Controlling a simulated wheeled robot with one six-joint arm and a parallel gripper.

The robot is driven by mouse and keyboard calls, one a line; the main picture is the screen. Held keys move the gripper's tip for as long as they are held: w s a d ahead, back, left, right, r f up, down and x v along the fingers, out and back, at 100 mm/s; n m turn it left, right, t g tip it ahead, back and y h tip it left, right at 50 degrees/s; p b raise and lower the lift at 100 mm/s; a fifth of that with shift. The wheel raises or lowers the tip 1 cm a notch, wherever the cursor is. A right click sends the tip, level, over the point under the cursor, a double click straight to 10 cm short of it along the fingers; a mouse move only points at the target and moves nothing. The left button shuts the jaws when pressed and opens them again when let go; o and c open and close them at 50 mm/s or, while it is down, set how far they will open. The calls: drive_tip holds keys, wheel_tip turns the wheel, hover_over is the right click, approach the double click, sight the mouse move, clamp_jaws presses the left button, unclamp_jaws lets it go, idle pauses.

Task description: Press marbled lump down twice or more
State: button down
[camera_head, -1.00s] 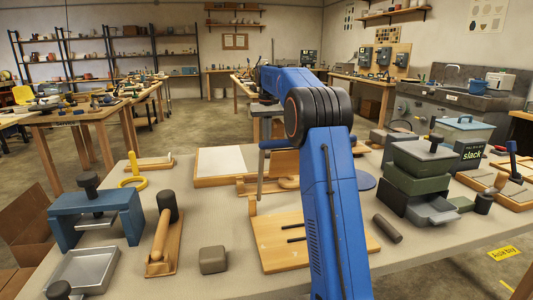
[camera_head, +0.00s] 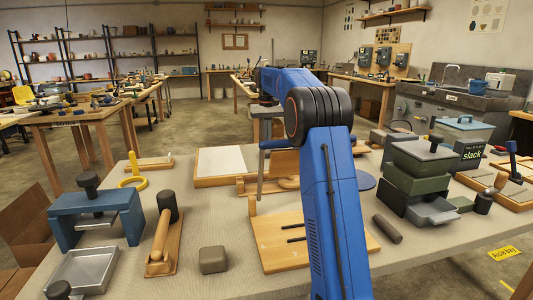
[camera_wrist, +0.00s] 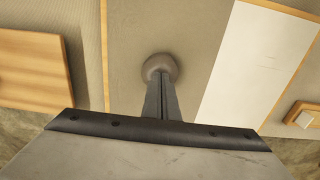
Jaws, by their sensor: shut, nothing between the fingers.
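The marbled lump (camera_wrist: 160,66) is a small rounded grey-brown mass on a tan board, near the top middle of the wrist view. My gripper (camera_wrist: 161,84) is shut, with its two dark fingers together and nothing between them. The fingertips overlap the lump's lower edge in the wrist view. I cannot tell whether they touch it or hang just above it. In the head view I cannot make out the lump, and my blue arm blocks much of the middle of the table.
A white panel in a wooden frame (camera_wrist: 245,65) lies right of the lump. A wooden board (camera_wrist: 32,70) is at left. The head view shows a blue press (camera_head: 95,215), a mallet-like tool (camera_head: 164,238), a grey block (camera_head: 213,260) and green boxes (camera_head: 420,170).

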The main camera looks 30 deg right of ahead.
idle(0.6)
drive_tip(key=shift+r, duration=1.7)
